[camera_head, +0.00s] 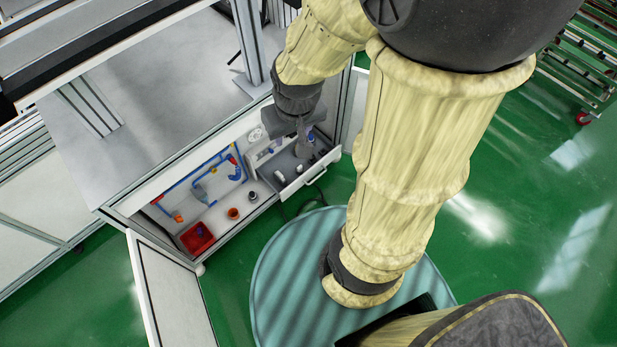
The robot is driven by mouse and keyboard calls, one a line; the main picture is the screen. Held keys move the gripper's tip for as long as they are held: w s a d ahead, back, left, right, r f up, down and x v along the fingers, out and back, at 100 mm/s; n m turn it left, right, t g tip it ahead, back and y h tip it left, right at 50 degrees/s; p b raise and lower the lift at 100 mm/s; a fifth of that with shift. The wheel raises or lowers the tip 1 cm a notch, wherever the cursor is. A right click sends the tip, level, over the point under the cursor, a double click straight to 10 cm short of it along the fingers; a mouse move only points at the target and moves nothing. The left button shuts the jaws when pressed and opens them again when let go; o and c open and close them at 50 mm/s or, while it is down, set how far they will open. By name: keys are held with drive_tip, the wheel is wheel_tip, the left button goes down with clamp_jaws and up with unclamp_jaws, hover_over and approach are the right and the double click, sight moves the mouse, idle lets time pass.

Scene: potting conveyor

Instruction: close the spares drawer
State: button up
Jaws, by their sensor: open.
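Part of the drawer's back is hidden by my gripper and wrist.
A white cabinet door (172,295) stands open at the lower left. Green floor (520,200) is clear to the right. A metal frame rack stands at the top right.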

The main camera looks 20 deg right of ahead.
drive_tip(key=c, duration=0.3)
drive_tip(key=x, duration=0.1)
drive_tip(key=b+x, duration=0.2)
drive_tip(key=shift+d, duration=0.25)
clamp_jaws()
drive_tip(key=w+d+f+m+t+y+b, duration=0.1)
drive_tip(key=w+d+f+m+t+b, duration=0.1)
drive_tip(key=f+b, duration=1.3)
drive_tip(key=w+d+f+m+t+y+b, duration=0.1)
drive_tip(key=w+d+f+m+b, duration=0.4)
drive_tip(key=f+b, duration=1)
drive_tip(key=w+d+f+m+t+y+b, duration=0.1)
drive_tip(key=w+d+f+m+t+b, duration=0.2)
drive_tip(key=f+b, duration=1.2)
wheel_tip(320, 180, down, 25)
drive_tip(key=w+m, duration=0.2)
drive_tip(key=m, duration=0.2)
drive_tip(key=shift+w+d, duration=0.3)
